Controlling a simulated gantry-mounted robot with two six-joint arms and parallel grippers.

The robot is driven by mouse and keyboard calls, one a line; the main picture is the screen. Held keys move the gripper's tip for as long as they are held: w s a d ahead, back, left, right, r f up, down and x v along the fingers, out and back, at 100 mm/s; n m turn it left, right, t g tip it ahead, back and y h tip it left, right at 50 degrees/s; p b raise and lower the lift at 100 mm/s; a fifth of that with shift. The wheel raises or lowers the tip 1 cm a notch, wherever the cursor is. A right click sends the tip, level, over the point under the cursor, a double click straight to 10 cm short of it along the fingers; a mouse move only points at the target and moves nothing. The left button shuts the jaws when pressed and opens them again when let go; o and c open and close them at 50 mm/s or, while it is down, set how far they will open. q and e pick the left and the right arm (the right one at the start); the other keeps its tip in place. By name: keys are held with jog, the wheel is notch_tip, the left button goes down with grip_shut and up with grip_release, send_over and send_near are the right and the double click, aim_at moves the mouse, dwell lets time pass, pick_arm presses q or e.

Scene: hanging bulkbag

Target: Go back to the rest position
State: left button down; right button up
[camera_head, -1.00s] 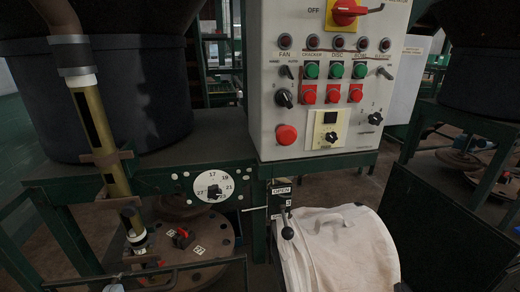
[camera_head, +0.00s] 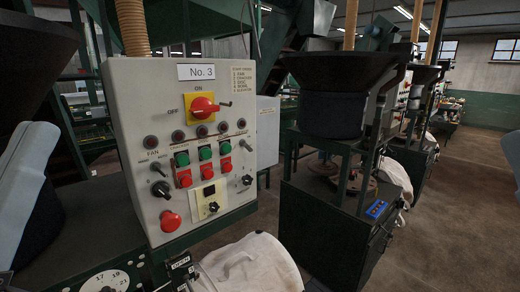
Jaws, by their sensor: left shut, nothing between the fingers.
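My left arm (camera_head: 22,185) shows as a pale grey link at the left edge, in front of a dark round vessel. My left gripper (camera_head: 6,280) is at the bottom left corner, mostly cut off by the frame edge. It is shut and holds nothing. A pale link of my right arm (camera_head: 513,155) shows at the right edge. My right gripper is out of view.
The No. 3 control panel (camera_head: 185,150) with its red and yellow switch stands close in front. Below it are a numbered dial (camera_head: 105,284) and the white bulk bag (camera_head: 250,265). Another machine (camera_head: 330,225) stands to the right. Open floor (camera_head: 455,190) lies beyond it.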

notch_tip(320, 180, up, 32)
jog(key=p, duration=2.9)
